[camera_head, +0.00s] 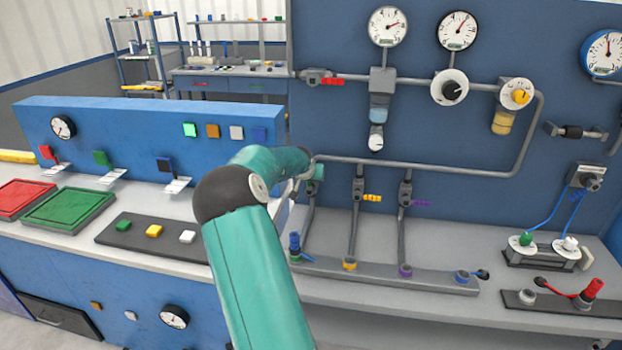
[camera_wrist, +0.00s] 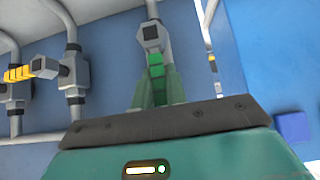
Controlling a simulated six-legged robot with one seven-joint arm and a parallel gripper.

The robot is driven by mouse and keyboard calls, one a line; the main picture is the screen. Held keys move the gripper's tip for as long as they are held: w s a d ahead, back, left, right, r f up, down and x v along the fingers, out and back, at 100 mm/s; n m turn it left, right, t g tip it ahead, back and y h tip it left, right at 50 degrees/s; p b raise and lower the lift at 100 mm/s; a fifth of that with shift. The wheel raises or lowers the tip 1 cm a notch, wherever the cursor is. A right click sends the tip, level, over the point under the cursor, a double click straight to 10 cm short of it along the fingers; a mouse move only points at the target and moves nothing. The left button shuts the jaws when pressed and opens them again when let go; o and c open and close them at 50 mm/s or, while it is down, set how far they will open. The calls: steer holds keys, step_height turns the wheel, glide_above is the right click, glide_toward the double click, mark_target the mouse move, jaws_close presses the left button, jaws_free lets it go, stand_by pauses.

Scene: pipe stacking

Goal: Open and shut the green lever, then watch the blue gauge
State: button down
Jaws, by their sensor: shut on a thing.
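The green lever (camera_wrist: 155,60) sits on a grey valve of a vertical pipe, in the upper middle of the wrist view. My gripper (camera_wrist: 157,80) is shut on it, with its teal fingers on either side. In the head view a green part (camera_head: 318,172) shows at the left valve, just right of my teal arm, which hides most of my gripper. The blue gauge (camera_head: 604,53), with a blue rim and white face, hangs at the upper right of the panel, far from my gripper. Its needle points about upward.
Valves with a yellow lever (camera_head: 372,198) and a purple lever (camera_head: 421,203) stand right of the green one. A horizontal pipe (camera_head: 430,168) runs above them. A blue control panel (camera_head: 95,125) is close on the left. A grey base rail (camera_head: 400,278) lies below on the bench.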

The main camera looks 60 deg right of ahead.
steer(key=shift+a+f, duration=0.1)
steer(key=c, duration=1.4)
jaws_free()
steer(key=shift+w, duration=0.1)
steer(key=shift+c, duration=0.2)
steer(key=v, duration=1.4)
steer(key=shift+w, duration=0.1)
